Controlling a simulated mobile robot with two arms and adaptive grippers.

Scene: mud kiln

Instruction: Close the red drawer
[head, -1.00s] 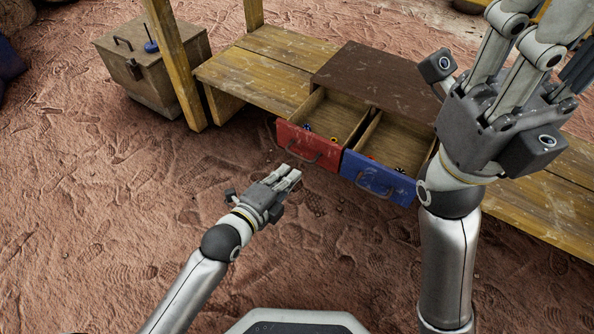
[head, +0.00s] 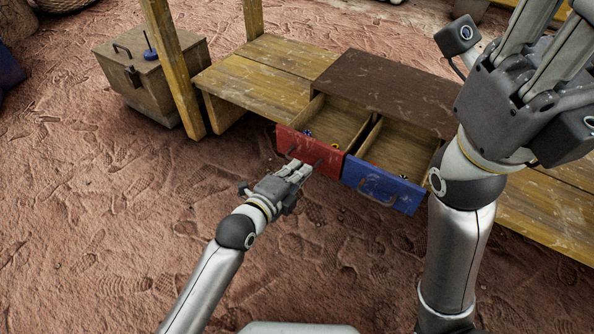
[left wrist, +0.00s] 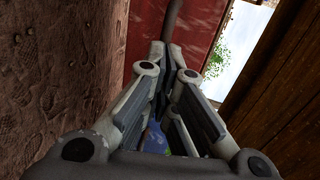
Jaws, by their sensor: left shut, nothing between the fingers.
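The red drawer (head: 309,149) stands pulled out from the dark brown cabinet (head: 391,90), beside the blue drawer (head: 382,186), which is also out. Small objects lie inside the red drawer. My left gripper (head: 303,170) is shut and empty, just in front of the red drawer's front near its handle. In the left wrist view the shut fingers (left wrist: 165,95) point at the red drawer's front (left wrist: 190,32), with the handle (left wrist: 172,18) beyond the tips. I cannot tell whether they touch. My right gripper is raised large at the upper right; its fingertips are cut off by the frame.
The cabinet stands on a low wooden bench (head: 243,83) with upright posts (head: 174,70). A wooden box (head: 150,75) stands at the upper left. The reddish ground (head: 100,230) in front of the drawers is free.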

